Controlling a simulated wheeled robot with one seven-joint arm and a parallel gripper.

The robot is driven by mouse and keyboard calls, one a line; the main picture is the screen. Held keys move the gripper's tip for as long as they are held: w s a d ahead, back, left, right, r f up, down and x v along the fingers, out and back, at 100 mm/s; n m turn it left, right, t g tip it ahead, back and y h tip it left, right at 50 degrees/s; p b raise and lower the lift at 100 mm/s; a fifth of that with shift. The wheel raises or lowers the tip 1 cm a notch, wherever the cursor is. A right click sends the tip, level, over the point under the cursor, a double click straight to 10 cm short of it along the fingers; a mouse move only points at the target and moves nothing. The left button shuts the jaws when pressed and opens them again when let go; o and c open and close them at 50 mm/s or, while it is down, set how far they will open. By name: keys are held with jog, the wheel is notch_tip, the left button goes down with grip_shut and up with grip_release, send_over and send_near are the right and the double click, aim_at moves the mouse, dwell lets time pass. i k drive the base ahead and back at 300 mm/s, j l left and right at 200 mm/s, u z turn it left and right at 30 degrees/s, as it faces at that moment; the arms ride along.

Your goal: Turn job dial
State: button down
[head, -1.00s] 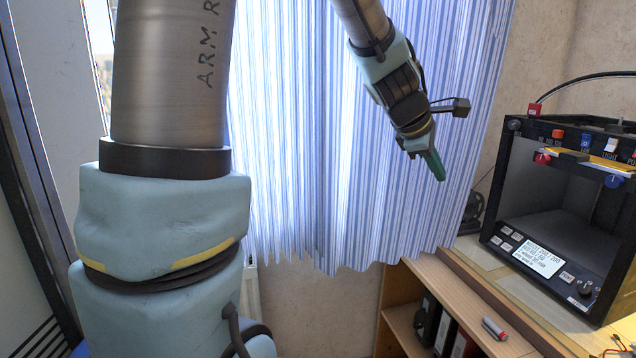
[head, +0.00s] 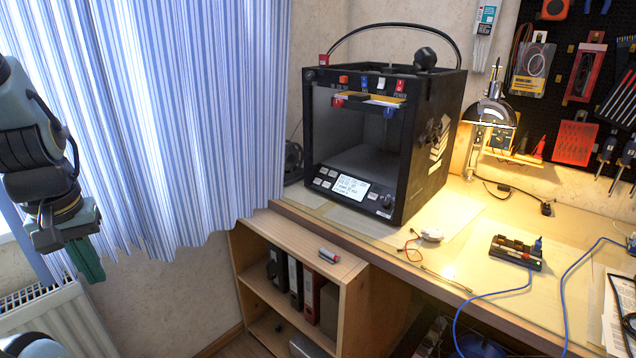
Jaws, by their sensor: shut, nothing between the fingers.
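The job dial (head: 387,201) is a small dark knob at the lower right of the black 3D printer's (head: 421,130) front panel. A lit display (head: 349,187) and several small buttons sit to its left. The printer stands on the wooden workbench (head: 458,230) with its front open. My gripper (head: 88,262) is at the left edge of the head view, in front of the striped curtain, with its green fingers pointing down. It is shut and empty, far to the left of the dial and touching nothing that I can see.
A radiator (head: 40,315) is at lower left. The space between gripper and printer looks clear.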

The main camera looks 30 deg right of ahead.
aim_at(386, 201)
jog(key=z, duration=1.25)
jog(key=i+l+u, duration=0.25)
jog(key=u, duration=0.15)
jog(key=i+l+u, duration=0.35)
jog(key=k, duration=0.1)
